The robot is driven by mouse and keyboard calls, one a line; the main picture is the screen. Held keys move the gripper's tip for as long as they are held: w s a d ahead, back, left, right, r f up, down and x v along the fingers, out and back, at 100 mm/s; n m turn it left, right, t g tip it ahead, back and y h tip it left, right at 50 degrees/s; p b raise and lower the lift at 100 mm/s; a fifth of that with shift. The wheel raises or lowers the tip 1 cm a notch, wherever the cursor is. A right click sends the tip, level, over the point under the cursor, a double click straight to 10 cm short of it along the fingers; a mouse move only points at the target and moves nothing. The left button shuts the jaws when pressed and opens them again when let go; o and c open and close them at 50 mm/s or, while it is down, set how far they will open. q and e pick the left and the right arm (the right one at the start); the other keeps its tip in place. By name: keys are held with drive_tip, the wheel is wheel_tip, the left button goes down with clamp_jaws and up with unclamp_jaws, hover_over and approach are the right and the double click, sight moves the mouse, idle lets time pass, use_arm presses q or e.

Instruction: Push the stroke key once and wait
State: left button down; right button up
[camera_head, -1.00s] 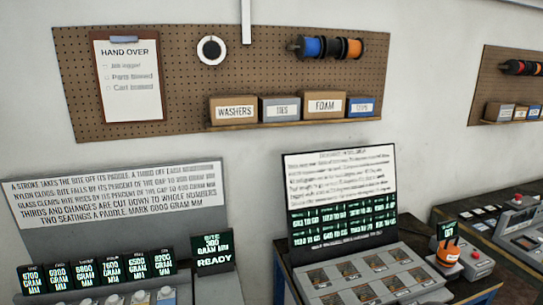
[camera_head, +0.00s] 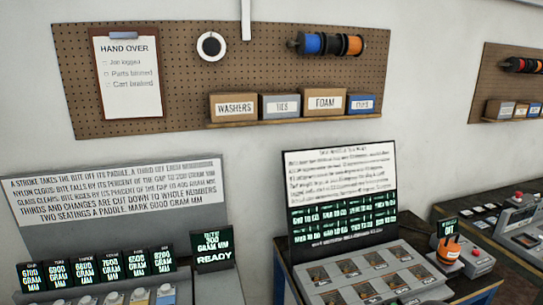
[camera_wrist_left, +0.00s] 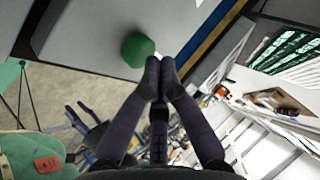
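In the left wrist view a green rounded knob or button (camera_wrist_left: 138,50), possibly the stroke key, stands on a grey panel (camera_wrist_left: 90,35). My left gripper (camera_wrist_left: 160,72) has its dark fingertips together, beside the green knob; I cannot tell whether they touch it. Nothing shows between the fingers. Neither gripper shows in the head view, and the green knob is not seen there.
A sloped console (camera_head: 372,284) with several picture tiles stands right of centre under a lit text board (camera_head: 341,180). An orange-topped device (camera_head: 449,249) and a red button (camera_head: 476,252) are right of it. A pegboard (camera_head: 180,75) with labelled boxes hangs behind.

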use_arm(q)
drive_tip(key=shift+f, duration=0.4)
drive_tip(key=shift+r, duration=0.1)
idle(0.4)
drive_tip(key=shift+r+p, duration=0.8)
drive_tip(key=shift+r, duration=0.1)
wheel_tip(320, 180, up, 6)
drive_tip(key=p, duration=0.6)
idle(0.4)
